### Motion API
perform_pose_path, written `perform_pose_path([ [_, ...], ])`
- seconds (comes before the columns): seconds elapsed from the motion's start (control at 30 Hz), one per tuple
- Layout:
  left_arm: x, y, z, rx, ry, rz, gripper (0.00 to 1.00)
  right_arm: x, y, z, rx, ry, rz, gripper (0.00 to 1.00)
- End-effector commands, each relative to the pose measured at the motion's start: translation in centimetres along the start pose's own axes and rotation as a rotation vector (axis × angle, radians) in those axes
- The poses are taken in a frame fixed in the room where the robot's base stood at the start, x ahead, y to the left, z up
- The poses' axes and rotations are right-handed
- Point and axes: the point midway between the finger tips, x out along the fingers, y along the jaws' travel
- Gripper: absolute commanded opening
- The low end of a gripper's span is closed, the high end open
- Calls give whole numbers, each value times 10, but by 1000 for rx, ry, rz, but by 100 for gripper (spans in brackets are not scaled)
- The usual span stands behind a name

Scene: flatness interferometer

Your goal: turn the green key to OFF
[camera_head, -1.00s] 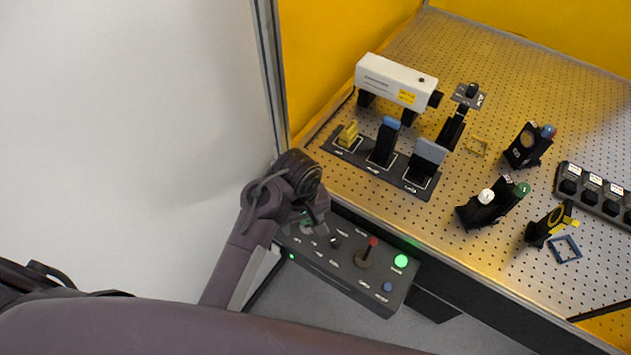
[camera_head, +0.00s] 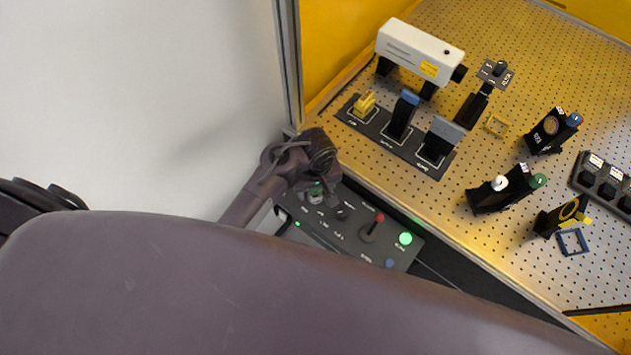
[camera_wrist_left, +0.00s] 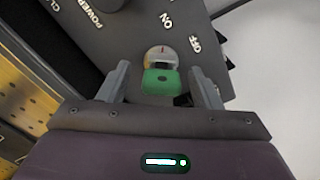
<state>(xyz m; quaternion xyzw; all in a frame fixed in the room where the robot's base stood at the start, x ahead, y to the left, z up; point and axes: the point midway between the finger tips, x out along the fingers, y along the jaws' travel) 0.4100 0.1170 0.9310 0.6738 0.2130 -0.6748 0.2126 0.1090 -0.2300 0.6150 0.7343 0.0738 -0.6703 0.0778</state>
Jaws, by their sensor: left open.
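The green key (camera_wrist_left: 160,82) sits in a round silver lock (camera_wrist_left: 160,54) on the dark control panel. The lettering ON and OFF stands beside the lock; I cannot tell exactly which one the key points to. My left gripper (camera_wrist_left: 163,80) is open, with one finger on each side of the key's green head and a visible gap at both sides. In the head view the green key (camera_head: 315,191) is partly hidden under my left gripper (camera_head: 322,186). My right gripper is not in view.
A white wall (camera_head: 140,100) is at left.

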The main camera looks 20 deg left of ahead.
Motion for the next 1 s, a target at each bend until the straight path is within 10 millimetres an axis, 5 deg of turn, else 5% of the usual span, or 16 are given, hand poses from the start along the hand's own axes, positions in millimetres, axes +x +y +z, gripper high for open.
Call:
perform_pose_path([
  [0.23,1,0,0,0,0,0,56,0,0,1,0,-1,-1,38],
  [0.57,1,0,0,0,0,0,12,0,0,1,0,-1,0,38],
  [1.0,1,0,0,212,-1,-1,11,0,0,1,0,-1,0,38],
])
